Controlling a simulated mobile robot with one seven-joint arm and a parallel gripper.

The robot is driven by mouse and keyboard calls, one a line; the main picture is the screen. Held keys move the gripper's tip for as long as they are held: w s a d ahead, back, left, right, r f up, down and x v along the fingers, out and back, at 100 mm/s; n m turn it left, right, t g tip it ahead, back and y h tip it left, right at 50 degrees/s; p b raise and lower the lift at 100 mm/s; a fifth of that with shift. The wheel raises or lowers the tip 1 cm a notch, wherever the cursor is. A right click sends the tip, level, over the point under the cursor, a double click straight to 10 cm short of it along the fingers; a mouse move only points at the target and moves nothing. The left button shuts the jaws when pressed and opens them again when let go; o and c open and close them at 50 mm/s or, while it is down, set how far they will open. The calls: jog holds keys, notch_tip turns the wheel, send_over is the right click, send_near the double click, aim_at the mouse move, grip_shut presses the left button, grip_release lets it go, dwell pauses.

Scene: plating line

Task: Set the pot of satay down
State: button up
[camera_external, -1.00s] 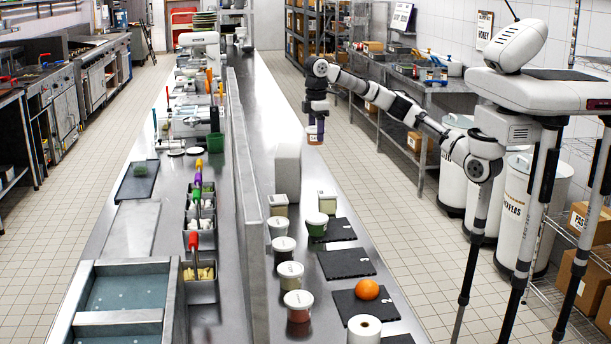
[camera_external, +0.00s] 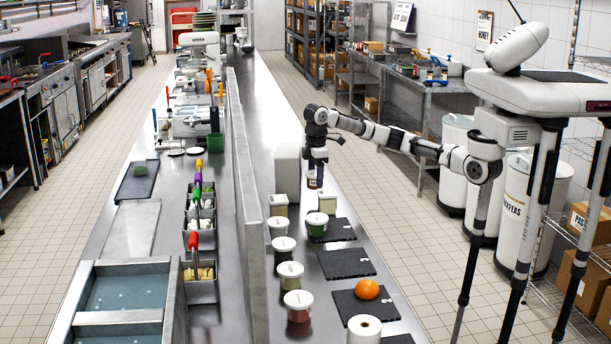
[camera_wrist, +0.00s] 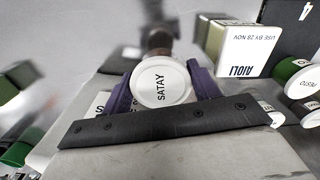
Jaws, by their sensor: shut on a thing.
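The pot of satay (camera_wrist: 160,84) has a white lid marked SATAY and sits between the purple fingers of my gripper (camera_wrist: 163,92) in the wrist view. In the external view my gripper (camera_external: 317,172) points down over the far part of the steel counter, shut on the pot (camera_external: 312,181). The pot is upright and low, close to the counter top; I cannot tell if it touches.
A square aioli tub (camera_wrist: 248,52) stands nearby, also seen among white tubs in the external view (camera_external: 327,201). Further slates (camera_external: 346,263), an orange (camera_external: 367,289) and several lidded pots (camera_external: 290,275) line the counter.

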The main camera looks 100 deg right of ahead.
aim_at(316, 187)
jog(key=shift+f+p, duration=0.3)
jog(key=shift+f, duration=1.9)
jog(key=shift+f, duration=0.1)
jog(key=o, duration=1)
notch_tip(316, 187, up, 12)
jog(key=shift+r+b, duration=0.1)
jog(key=shift+b, duration=0.25)
jog(key=shift+c, duration=0.3)
